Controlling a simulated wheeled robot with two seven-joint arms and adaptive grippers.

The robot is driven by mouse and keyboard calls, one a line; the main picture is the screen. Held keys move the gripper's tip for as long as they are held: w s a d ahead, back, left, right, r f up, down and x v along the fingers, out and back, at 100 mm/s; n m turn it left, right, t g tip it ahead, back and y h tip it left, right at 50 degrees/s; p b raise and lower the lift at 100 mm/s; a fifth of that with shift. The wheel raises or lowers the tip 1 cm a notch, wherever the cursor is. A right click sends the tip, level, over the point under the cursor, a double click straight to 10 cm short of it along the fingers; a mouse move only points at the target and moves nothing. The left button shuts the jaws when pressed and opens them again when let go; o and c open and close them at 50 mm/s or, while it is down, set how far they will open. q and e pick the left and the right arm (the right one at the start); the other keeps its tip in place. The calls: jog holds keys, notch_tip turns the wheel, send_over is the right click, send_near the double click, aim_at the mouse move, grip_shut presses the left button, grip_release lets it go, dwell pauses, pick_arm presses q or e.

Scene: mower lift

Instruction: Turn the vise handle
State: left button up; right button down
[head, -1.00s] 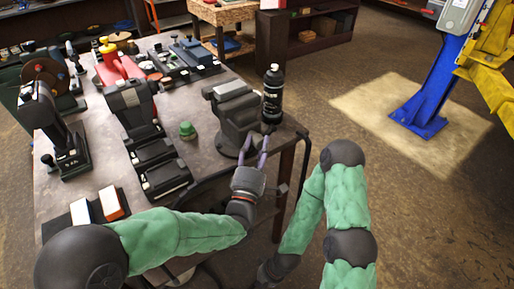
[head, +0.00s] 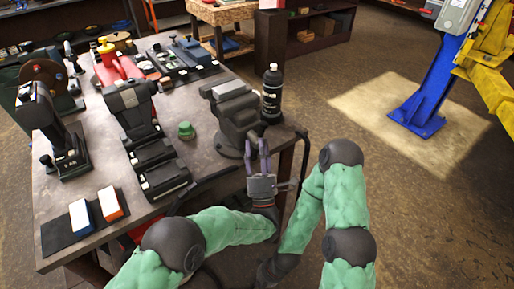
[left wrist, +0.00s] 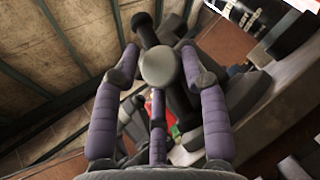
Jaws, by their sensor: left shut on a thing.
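The dark grey vise (head: 232,112) is mounted at the right front corner of the workbench. My left gripper (head: 257,146) is at the vise's front, by the bench edge, with its purple fingers pointing toward the vise. In the left wrist view, the vise handle (left wrist: 160,68) shows as a dark bar with a round grey hub between the fingers of my left gripper (left wrist: 163,82). The fingers are shut on the handle; the exact contact is partly hidden. My right arm is bent at the right, its dark wrist low in the head view; its gripper fingers are not visible.
A black spray bottle (head: 271,94) stands close to the right of the vise. A green knob-like object (head: 186,130) and a black machine (head: 145,140) lie to the left on the workbench (head: 205,165). Open floor lies right of the bench, before a blue post (head: 432,85).

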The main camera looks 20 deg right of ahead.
pick_arm(q)
jog(key=shift+s+d, duration=0.15)
jog(key=shift+d, duration=0.2)
jog(key=o, duration=1)
jog(key=shift+d, duration=0.1)
jog(key=shift+n, duration=0.3)
jog(key=shift+r, duration=0.1)
notch_tip(320, 180, up, 10)
jog(key=shift+f, duration=0.1)
